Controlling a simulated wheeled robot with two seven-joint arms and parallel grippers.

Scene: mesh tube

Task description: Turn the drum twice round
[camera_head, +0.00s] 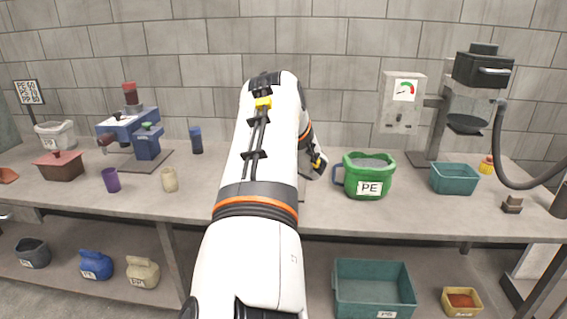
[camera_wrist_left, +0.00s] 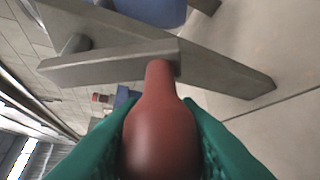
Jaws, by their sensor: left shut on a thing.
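In the left wrist view, my left gripper (camera_wrist_left: 160,132) has its two green fingers shut on either side of a red rounded handle (camera_wrist_left: 161,112). The handle's narrow end meets a flat grey metal crank bar (camera_wrist_left: 108,66). Part of a blue rounded body (camera_wrist_left: 152,9) shows at the top edge; I cannot tell whether it is the drum. In the head view, my white arm fills the middle and hides the crank, handle and my left gripper. I cannot make out the drum there. My right gripper is in neither view.
A green PE bucket (camera_head: 369,176) stands just right of my arm on the bench. A teal bin (camera_head: 454,179) and a grey press (camera_head: 440,120) are farther right. A blue machine (camera_head: 146,143), a purple cup (camera_head: 111,180) and a beige cup (camera_head: 169,180) stand left.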

